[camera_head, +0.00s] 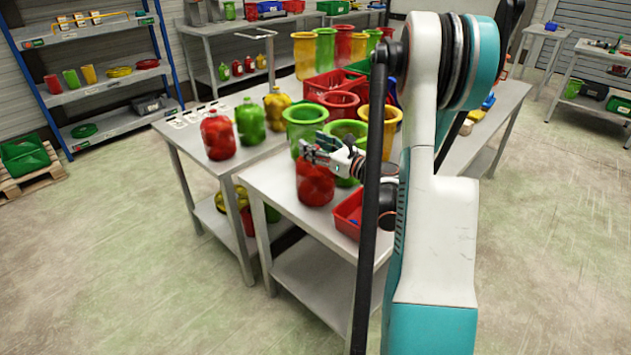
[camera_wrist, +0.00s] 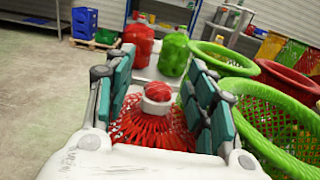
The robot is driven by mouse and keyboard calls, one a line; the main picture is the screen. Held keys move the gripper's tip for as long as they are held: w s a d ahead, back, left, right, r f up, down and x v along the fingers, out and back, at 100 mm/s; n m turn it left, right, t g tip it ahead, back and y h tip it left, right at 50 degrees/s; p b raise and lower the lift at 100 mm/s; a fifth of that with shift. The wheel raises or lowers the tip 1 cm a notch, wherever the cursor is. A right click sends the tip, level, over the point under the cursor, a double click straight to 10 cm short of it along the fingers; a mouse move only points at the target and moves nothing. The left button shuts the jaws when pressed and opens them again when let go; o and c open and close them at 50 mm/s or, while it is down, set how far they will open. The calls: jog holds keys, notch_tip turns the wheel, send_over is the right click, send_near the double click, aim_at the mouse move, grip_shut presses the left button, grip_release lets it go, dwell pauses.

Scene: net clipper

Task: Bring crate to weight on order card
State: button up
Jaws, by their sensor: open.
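My gripper (camera_head: 318,152) is open at the near corner of the front steel table, just above a red net bag (camera_head: 316,188). In the wrist view, my two teal-padded fingers (camera_wrist: 158,68) stand apart on either side of the red net bag's gathered neck (camera_wrist: 158,92). A pale ring or clip circles this neck, and the red mesh (camera_wrist: 150,128) spreads below. I cannot tell whether the fingers touch it. A small red crate (camera_head: 347,214) sits right of the bag, partly hidden by my arm. No order card or weight reading is legible.
Green, red and yellow net-lined baskets (camera_head: 305,117) crowd behind my gripper. Red crates (camera_head: 333,84) lie further back. The floor at left (camera_head: 130,240) is clear.

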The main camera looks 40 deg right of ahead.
grip_shut()
jog(key=shift+r, duration=0.15)
